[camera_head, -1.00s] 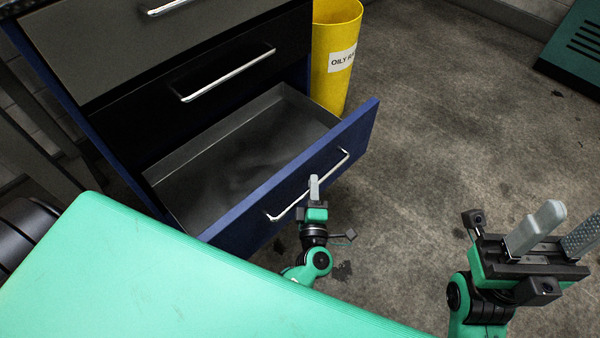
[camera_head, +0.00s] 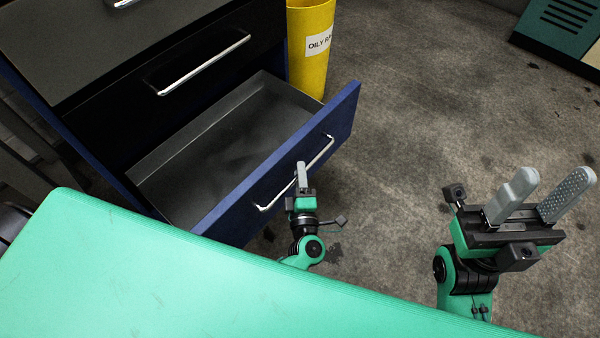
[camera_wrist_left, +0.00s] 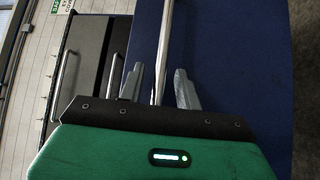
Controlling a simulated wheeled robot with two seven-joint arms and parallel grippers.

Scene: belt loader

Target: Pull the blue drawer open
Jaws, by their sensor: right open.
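The blue drawer (camera_head: 285,165) at the bottom of the cabinet stands well open, its empty dark grey inside in view. Its silver bar handle (camera_head: 322,152) runs along the blue front. My left gripper (camera_head: 301,176) is at the handle. In the left wrist view the handle (camera_wrist_left: 163,45) passes between the fingers of my left gripper (camera_wrist_left: 160,88), which are apart with a gap on each side of the bar. My right gripper (camera_head: 541,196) is open and empty at the right, over the floor, away from the drawer.
Two closed dark drawers with silver handles sit above the blue one; the middle handle (camera_head: 200,65) is nearest. A yellow bin (camera_head: 308,70) stands behind the open drawer. A green vented unit (camera_head: 560,35) is at the far right. The floor (camera_head: 420,110) between is clear.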

